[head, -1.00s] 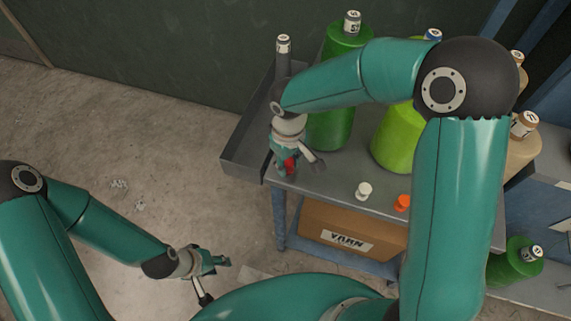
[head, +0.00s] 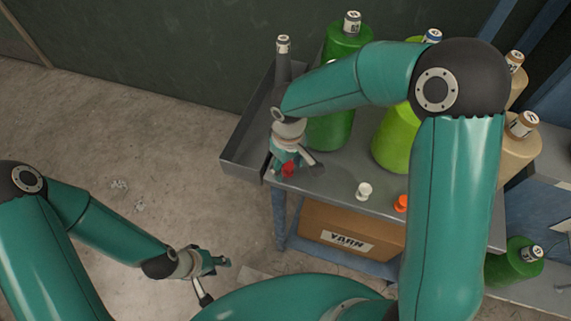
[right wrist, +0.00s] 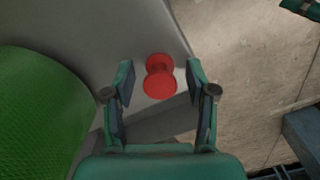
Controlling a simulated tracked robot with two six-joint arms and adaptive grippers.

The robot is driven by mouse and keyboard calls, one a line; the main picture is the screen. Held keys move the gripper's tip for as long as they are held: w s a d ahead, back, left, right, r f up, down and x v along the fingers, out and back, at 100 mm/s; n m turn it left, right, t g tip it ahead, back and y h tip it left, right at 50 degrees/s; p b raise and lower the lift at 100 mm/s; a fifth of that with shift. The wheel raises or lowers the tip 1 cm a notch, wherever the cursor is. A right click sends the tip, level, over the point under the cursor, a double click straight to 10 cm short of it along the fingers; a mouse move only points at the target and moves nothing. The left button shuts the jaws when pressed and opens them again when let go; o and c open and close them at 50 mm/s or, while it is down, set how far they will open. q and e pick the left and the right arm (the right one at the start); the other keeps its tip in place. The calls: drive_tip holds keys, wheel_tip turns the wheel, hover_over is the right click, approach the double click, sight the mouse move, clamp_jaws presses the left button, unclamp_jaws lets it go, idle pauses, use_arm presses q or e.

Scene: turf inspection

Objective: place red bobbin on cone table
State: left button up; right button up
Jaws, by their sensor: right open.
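The red bobbin (head: 288,170) stands on the grey cone table (head: 335,185) close to its front left corner. In the right wrist view the bobbin (right wrist: 160,77) is between the two spread fingers of my right gripper (right wrist: 160,72), with a gap on each side. In the head view my right gripper (head: 294,164) is low over that corner, open and holding nothing. My left gripper (head: 215,279) is open and empty above the floor, left of the table and well away from it.
A white bobbin (head: 363,191) and an orange bobbin (head: 401,203) stand on the table to the right. A dark green cone (head: 332,133) and a lime cone (head: 393,143) stand behind. A yarn box (head: 348,232) sits on the lower shelf.

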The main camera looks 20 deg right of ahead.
sight(288, 165)
wheel_tip(288, 165, up, 12)
idle(0.5)
idle(0.4)
